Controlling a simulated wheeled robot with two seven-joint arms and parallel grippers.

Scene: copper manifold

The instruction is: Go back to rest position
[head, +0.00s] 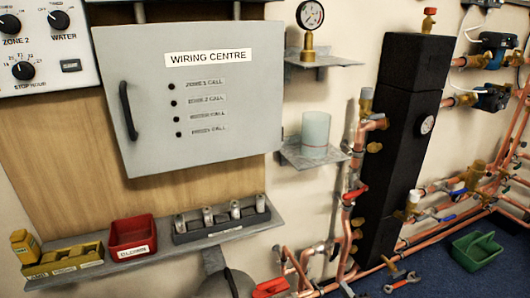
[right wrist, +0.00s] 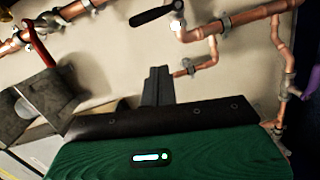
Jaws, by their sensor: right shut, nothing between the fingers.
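My right gripper (right wrist: 158,88) shows in the right wrist view as dark grey fingers closed together beyond the green wrist housing. It is shut and holds nothing. Behind its fingertips is a pale wall with copper pipes (right wrist: 205,62); I cannot tell how close the tips are to them. In the head view I cannot make out the right gripper clearly. My left gripper is not in view.
The head view shows a grey wiring centre box (head: 195,125) above a shelf with a red bin (head: 131,233). A black column (head: 400,130) and copper pipes stand right. A green tray (head: 477,250) and wrench (head: 402,281) lie on the blue floor.

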